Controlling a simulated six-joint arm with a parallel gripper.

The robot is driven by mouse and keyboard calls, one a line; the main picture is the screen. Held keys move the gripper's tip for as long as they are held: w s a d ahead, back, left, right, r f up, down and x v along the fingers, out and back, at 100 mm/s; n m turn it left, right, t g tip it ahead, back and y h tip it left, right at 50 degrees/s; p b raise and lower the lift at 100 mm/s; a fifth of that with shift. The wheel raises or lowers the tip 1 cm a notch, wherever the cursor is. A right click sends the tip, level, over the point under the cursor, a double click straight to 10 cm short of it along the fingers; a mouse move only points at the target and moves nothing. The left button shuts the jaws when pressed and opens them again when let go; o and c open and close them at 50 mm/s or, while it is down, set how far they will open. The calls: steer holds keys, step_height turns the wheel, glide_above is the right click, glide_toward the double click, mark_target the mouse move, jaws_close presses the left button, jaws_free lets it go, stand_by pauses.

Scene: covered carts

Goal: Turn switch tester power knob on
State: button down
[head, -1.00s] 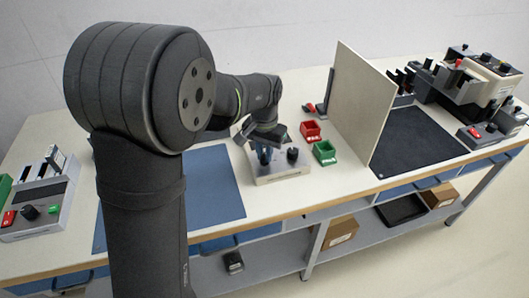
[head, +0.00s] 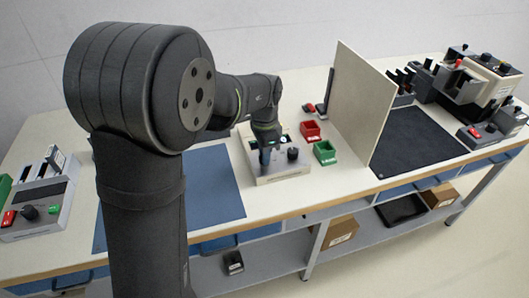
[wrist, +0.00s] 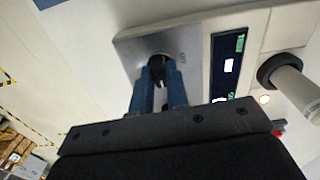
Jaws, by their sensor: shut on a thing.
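The switch tester is a pale box (head: 283,177) with a grey metal panel on the middle of the table. My gripper (head: 267,158) points down onto the left part of its top. In the wrist view, the two blue fingers of my gripper (wrist: 160,84) are shut on a small black knob (wrist: 156,66) set in the metal plate (wrist: 192,40). The display (wrist: 229,62) beside it is lit, with green marks and white patches. A larger dark knob (head: 292,154) stands at the tester's right; in the wrist view it has a pale shaft (wrist: 297,90).
Red (head: 310,131) and green (head: 325,152) bins stand just right of the tester. An upright board (head: 357,105) stands beyond them. A blue mat (head: 217,180) lies to the left. Another device (head: 38,204) sits at the far left.

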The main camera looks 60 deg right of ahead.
steer(key=shift+r+m, duration=0.1)
steer(key=shift+m, duration=0.2)
stand_by(0.4)
steer(key=c, duration=1.4)
jaws_free()
step_height(320, 180, up, 17)
steer(key=shift+r, duration=0.2)
step_height(320, 180, down, 18)
steer(key=shift+r, duration=0.2)
